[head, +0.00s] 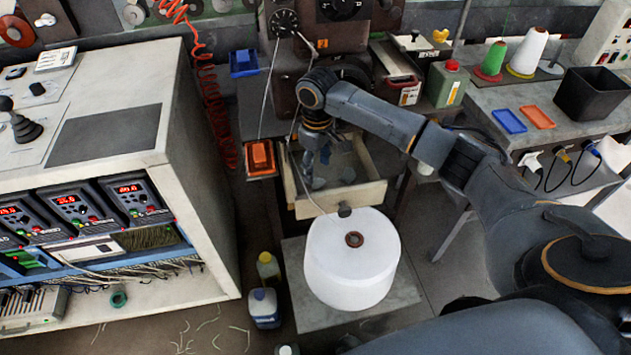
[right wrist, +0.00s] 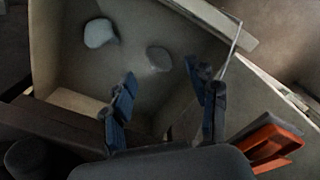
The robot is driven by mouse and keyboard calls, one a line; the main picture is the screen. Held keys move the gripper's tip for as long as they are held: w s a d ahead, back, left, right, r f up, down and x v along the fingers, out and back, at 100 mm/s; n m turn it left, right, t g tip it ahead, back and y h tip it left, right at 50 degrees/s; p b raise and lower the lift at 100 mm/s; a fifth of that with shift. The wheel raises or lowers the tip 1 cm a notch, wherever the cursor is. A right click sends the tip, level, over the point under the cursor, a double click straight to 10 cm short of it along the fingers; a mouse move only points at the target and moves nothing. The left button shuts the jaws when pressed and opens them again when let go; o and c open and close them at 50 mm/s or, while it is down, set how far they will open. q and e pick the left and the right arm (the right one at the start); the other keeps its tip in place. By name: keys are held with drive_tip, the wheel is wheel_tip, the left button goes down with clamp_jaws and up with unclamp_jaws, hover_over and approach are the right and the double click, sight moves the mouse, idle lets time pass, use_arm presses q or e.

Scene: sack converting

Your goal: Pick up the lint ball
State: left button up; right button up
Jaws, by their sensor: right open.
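Two pale grey lumps that look like lint balls lie inside an open wooden drawer (head: 350,197). In the right wrist view one lint ball (right wrist: 159,58) lies just beyond the fingertips, roughly centred between them. The other lint ball (right wrist: 100,32) lies farther off to the upper left. They are small and partly hidden in the head view. My right gripper (head: 317,158) reaches down over the drawer; in the right wrist view its blue-padded fingers (right wrist: 160,76) are apart with nothing between them. I cannot tell its exact height above the lint. My left gripper is not in view.
The drawer walls (right wrist: 45,50) surround the lint. An orange tray (head: 260,156) sits beside the drawer and also shows in the wrist view (right wrist: 270,143). A large white spool (head: 350,270) stands in front. A thin rod or thread (right wrist: 233,45) crosses the drawer edge.

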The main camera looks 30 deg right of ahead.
sight(317, 181)
drive_tip(key=f, duration=0.4)
drive_tip(key=shift+w+f, duration=0.3)
drive_tip(key=shift+f, duration=0.2)
drive_tip(key=shift+c, duration=0.5)
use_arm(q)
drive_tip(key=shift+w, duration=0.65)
use_arm(e)
drive_tip(key=c, duration=0.7)
